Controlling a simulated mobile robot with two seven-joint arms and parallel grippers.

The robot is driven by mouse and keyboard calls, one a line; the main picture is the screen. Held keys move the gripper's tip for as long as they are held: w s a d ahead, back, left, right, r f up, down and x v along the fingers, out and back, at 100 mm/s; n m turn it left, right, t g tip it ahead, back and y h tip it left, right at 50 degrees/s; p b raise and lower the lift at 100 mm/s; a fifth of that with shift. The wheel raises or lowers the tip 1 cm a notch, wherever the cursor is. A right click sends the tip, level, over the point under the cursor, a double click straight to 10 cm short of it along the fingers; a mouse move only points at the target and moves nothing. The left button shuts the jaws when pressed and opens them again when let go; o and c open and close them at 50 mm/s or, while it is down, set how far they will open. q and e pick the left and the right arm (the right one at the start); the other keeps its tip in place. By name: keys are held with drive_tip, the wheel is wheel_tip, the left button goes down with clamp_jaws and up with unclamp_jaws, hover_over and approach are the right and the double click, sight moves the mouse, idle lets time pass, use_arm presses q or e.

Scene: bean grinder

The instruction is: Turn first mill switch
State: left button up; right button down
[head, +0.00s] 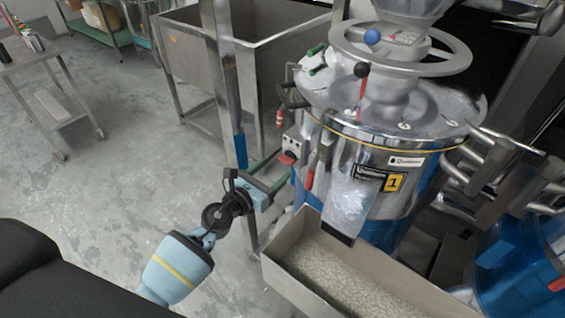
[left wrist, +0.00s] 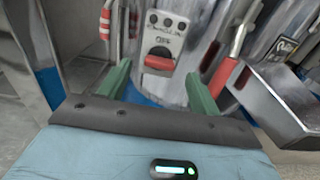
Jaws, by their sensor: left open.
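The first mill (head: 365,150) is a steel and blue drum with a yellow "1" label. Its switch is a red knob (head: 288,157) on a small panel on the drum's left side. In the left wrist view the red switch (left wrist: 160,63) sits low on a grey panel (left wrist: 166,32) with several round buttons above it. My left gripper (head: 275,169) is open, with its green fingers pointing at the panel. In the left wrist view the fingers (left wrist: 158,74) stand on either side of the switch, with nothing held between them. Whether they touch the panel cannot be told. My right gripper is not in view.
A red-handled lever (left wrist: 228,70) stands just right of the switch. A steel trough (head: 300,285) with pale beans lies below the mill's chute (head: 348,205). A steel post (head: 222,80) and an open steel bin (head: 270,50) stand behind my left arm.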

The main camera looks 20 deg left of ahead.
sight(284, 161)
use_arm(q)
drive_tip(key=x, duration=0.3)
drive_tip(key=shift+w+d+f, duration=0.1)
drive_tip(key=shift+w, duration=0.1)
drive_tip(key=shift+w+d+b, duration=0.15)
drive_tip(key=shift+w+b, duration=0.15)
drive_tip(key=shift+w, duration=0.1)
drive_tip(key=c, duration=1)
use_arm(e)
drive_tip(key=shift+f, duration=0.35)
